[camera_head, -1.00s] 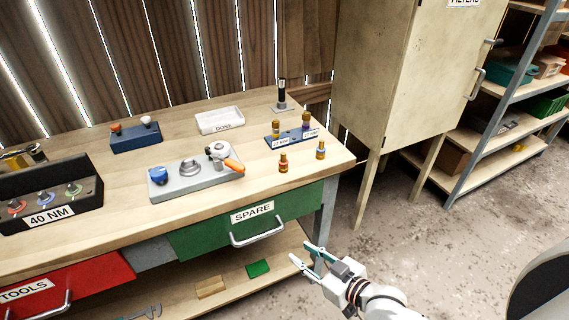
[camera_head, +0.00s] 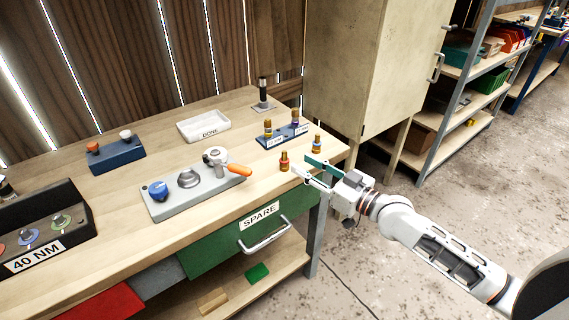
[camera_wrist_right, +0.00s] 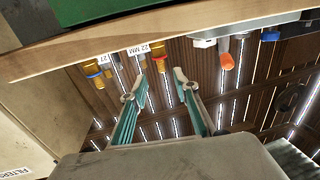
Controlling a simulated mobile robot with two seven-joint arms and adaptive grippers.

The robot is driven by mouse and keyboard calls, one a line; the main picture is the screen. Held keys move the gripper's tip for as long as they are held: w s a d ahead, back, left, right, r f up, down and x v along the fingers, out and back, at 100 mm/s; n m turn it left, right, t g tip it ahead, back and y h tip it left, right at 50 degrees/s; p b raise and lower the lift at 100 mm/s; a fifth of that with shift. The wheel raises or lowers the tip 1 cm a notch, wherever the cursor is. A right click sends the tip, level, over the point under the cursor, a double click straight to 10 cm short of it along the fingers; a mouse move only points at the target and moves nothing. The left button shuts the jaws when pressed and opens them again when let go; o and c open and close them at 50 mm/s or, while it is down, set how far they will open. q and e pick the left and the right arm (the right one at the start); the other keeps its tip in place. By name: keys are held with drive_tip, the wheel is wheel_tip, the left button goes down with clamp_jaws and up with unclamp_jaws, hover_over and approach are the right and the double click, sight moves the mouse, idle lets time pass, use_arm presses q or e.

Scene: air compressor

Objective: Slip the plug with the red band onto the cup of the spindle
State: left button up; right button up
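The plug with the red band (camera_head: 284,162) stands upright on the bench near its front right edge. In the right wrist view, a brass plug (camera_wrist_right: 159,58) shows beyond the gap between the fingertips. My right gripper (camera_head: 302,165) is open and empty, close to the plug's right, with its fingers pointing left toward it; it also shows in the right wrist view (camera_wrist_right: 160,86). A dark upright post on a grey base (camera_head: 263,95), possibly the spindle, stands at the back right; its cup cannot be made out. My left gripper is out of view.
Another brass plug (camera_head: 316,144) stands just behind my right gripper. A blue labelled rack (camera_head: 283,137) holds two more plugs. A grey fixture with an orange handle (camera_head: 180,193) lies left. A white DONE tray (camera_head: 204,124) sits behind, with bare wood around it.

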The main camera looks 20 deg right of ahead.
sight(285, 161)
drive_tip(key=x, duration=0.8)
drive_tip(key=shift+s+f, duration=0.1)
drive_tip(key=shift+f, duration=0.05)
clamp_jaws()
